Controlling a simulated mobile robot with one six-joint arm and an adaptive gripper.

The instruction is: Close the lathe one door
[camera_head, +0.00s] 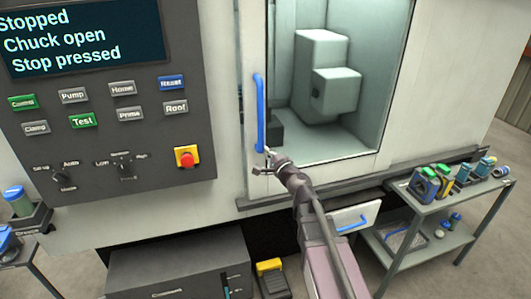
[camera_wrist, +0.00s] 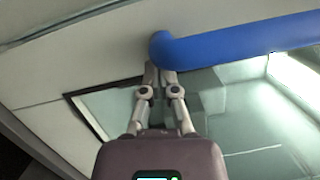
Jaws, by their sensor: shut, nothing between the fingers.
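The lathe door carries a vertical blue handle (camera_head: 259,112) on its light frame, at the left of the window area (camera_head: 290,140). Behind that area a pale machine block (camera_head: 322,62) shows inside. I cannot tell how far the door stands open. My gripper (camera_head: 266,163) is at the lower end of the handle. In the wrist view the blue handle (camera_wrist: 235,42) runs across to the right, and my gripper's fingertips (camera_wrist: 160,70) are together just by its rounded end. The fingers are shut with nothing between them; whether they touch the handle is unclear.
A control panel (camera_head: 120,150) with a red stop button (camera_head: 187,157) stands at the left; its screen (camera_head: 70,35) reads Stopped, Chuck open, Stop pressed. A trolley (camera_head: 415,215) with several tools is at the right. A white drawer (camera_head: 352,219) and a grey cabinet (camera_head: 165,270) sit below.

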